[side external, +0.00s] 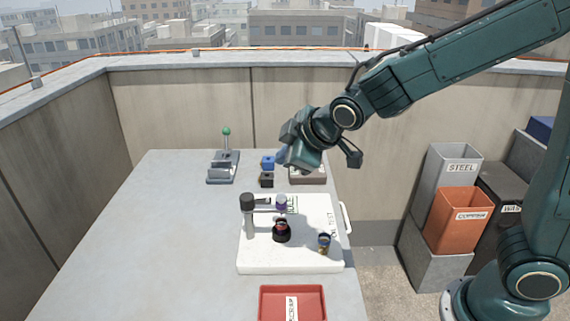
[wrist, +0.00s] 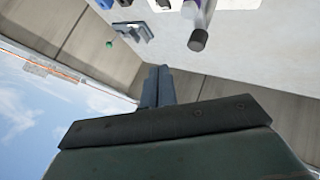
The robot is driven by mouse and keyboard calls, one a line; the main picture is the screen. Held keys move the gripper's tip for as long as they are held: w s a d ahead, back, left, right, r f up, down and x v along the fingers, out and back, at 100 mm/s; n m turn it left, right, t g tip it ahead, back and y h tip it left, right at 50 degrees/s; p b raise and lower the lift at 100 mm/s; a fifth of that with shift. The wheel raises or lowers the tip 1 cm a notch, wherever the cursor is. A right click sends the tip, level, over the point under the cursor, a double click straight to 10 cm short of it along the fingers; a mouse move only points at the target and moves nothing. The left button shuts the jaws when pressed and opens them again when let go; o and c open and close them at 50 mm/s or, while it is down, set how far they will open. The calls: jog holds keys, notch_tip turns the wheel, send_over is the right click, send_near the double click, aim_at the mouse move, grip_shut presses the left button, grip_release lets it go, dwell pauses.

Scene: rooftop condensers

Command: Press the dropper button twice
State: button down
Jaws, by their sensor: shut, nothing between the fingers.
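The dropper (side external: 281,203), with a purple top, is held by a dark clamp arm on a grey post with a black cap (side external: 247,201). Whether the purple top is the button I cannot tell. A dark round cup (side external: 282,231) with some red inside sits below the dropper. All stand on a white board (side external: 285,263) marked "TEST". The black cap also shows in the wrist view (wrist: 198,40). My gripper (side external: 281,156) is shut and empty, up and behind the dropper, apart from it. Its fingers show in the wrist view (wrist: 157,85).
A small vial (side external: 324,242) stands on the board's right. Behind the board are a blue block (side external: 267,162), a black block (side external: 266,180), a brownish box (side external: 308,177) and a green-knobbed lever device (side external: 224,165). A red tray (side external: 292,291) lies in front. The table's left side is clear.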

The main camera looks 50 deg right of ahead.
jog(key=shift+f, duration=3.25)
jog(key=shift+f, duration=1.05)
dwell(0.8)
jog(key=shift+r, duration=1.05)
jog(key=shift+r, duration=0.1)
jog(key=shift+r, duration=2.45)
